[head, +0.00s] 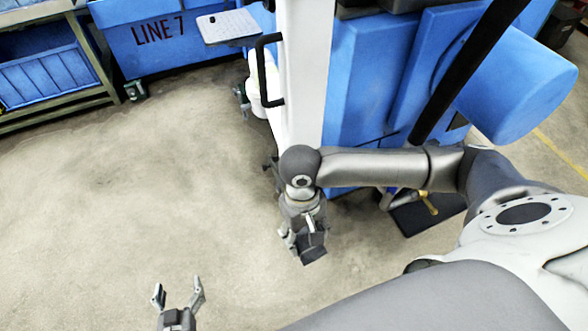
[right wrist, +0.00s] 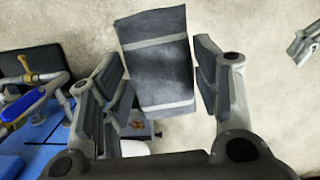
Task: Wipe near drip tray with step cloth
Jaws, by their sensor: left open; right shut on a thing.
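The cloth (right wrist: 158,60) is dark grey with pale stripes. It hangs between the fingers of my right gripper (right wrist: 160,75), which is shut on it. In the head view my right gripper (head: 302,236) points down over the floor, with the dark cloth (head: 315,255) at its tips. A flat black tray (head: 422,216), seemingly the drip tray, lies on the floor under a brass valve, to the right of the cloth and apart from it. The tray also shows in the right wrist view (right wrist: 40,60). My left gripper (head: 178,288) is open and empty at the bottom left.
A blue machine (head: 375,75) with a white column (head: 304,70) stands behind the right arm. A brass valve (head: 430,203) and pipes rise over the tray. A blue bin (head: 175,35) marked LINE 7 stands at the back. Bare concrete floor (head: 110,170) fills the left.

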